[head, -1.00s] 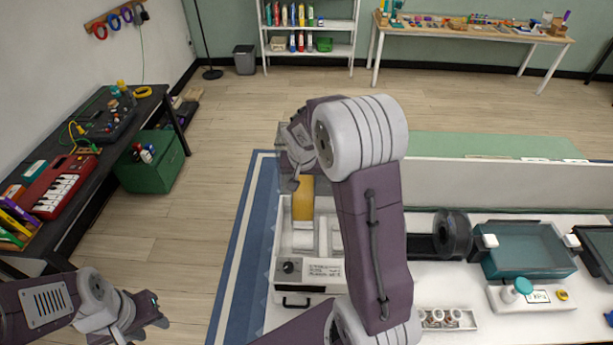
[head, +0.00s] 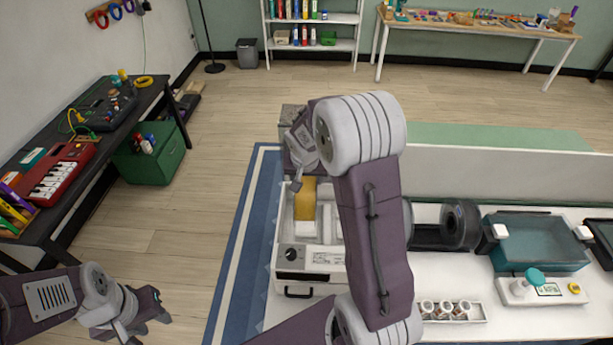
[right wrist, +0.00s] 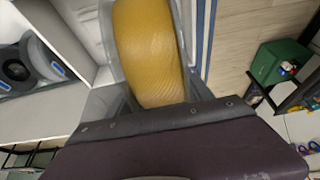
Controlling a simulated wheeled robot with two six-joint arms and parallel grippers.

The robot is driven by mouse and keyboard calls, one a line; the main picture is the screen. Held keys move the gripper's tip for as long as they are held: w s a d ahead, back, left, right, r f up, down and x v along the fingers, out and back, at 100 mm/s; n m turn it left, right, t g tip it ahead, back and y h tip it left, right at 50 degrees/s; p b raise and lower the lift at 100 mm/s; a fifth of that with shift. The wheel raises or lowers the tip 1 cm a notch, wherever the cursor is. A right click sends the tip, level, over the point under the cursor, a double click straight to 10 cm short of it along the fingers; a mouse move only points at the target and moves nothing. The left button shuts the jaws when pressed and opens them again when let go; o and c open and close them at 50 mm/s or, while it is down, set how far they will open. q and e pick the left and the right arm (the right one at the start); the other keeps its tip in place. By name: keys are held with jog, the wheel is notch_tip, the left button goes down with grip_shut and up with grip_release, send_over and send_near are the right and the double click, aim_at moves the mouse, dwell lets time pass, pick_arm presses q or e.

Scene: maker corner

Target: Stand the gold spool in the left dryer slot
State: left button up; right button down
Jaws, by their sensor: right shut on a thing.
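The gold spool (head: 304,199) is in the grip of my right gripper (head: 301,182), seen edge-on and upright at the far part of the white dryer (head: 307,277). In the right wrist view the spool (right wrist: 150,50) stands between the fingers, its lower end hidden. I cannot tell whether it touches the slot floor. Pale slot walls show beside it in the head view; my right arm hides the dryer's right part. My left gripper (head: 155,305) looks open and empty, low at the left, away from the dryer.
Right of my arm, a dark spool (head: 460,224) stands by a teal bin (head: 535,242). A tray of small jars (head: 450,310) lies nearer. A low pale partition (head: 500,180) runs behind the bench. A dark table (head: 55,200) stands at the left, with open floor between.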

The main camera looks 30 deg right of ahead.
jog(key=shift+w+f+b, duration=0.1)
jog(key=shift+f+b, duration=2.7)
jog(key=shift+f, duration=0.35)
jog(key=shift+f+b, duration=0.35)
jog(key=shift+b, duration=0.1)
jog(key=c, duration=0.5)
grip_release()
jog(key=shift+o, duration=0.7)
jog(key=shift+s, duration=0.2)
